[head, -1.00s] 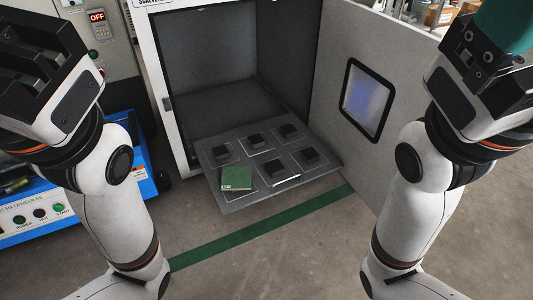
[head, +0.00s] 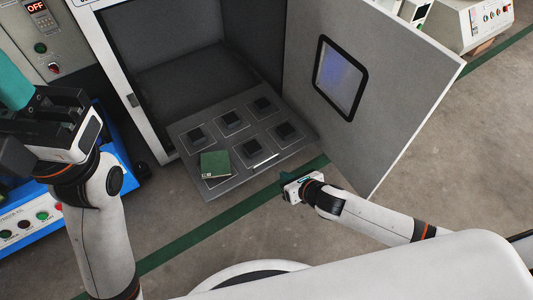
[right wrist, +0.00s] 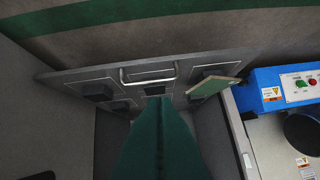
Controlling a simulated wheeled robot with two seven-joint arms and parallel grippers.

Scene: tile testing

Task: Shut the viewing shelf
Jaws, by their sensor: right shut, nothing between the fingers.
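The viewing shelf (head: 298,143) is a grey plate pulled out of the open chamber, bearing several black pads and a green tile (head: 215,163) at its front left. A light handle (head: 264,161) shows near its front edge; in the right wrist view it is a metal bar handle (right wrist: 149,80). My right gripper (head: 287,177) is shut and empty, low in front of the shelf's right part and apart from it in the head view. Its teal fingers (right wrist: 157,118) point towards the shelf near the handle. My left gripper (head: 15,85) is raised at the left edge, partly cut off.
The chamber door (head: 385,80) with its window (head: 340,77) stands open at the right, close to my right arm. A blue-framed machine (head: 128,160) stands at the left. The floor (head: 230,235) in front of the shelf is open, crossed by a green stripe.

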